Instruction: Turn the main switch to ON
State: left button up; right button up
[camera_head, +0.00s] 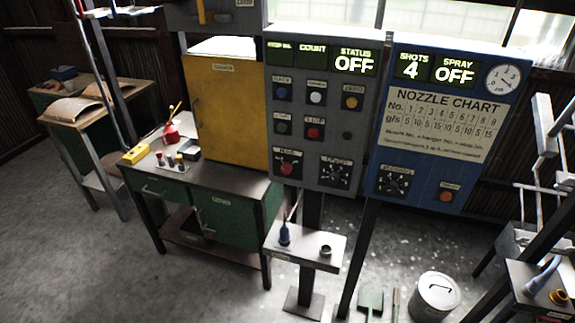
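The grey control panel (345,118) stands in the middle of the view, and its STATUS display (354,63) reads OFF. A red rotary knob (286,169) sits at its lower left under a small label that seems to read MAIN. The knob's exact pointing direction is too small to tell. A black dial (335,172) is to its right, and several coloured buttons are above. Neither of my grippers shows in this view.
A blue panel (440,130) with SHOTS 4 and SPRAY OFF stands to the right. A yellow cabinet (228,110) on a green workbench (225,203) is to the left. A small stand (303,246) is below the panel. A lidded can (434,296) stands on the floor.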

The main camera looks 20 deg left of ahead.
aim_at(286, 168)
jog(key=i+j, duration=0.1)
jog(key=j, duration=0.4)
jog(key=i+j, duration=0.1)
jog(key=j, duration=0.35)
jog(key=i+j, duration=0.15)
jog(key=j, duration=0.35)
jog(key=i+j+z, duration=0.1)
jog(key=j, duration=0.35)
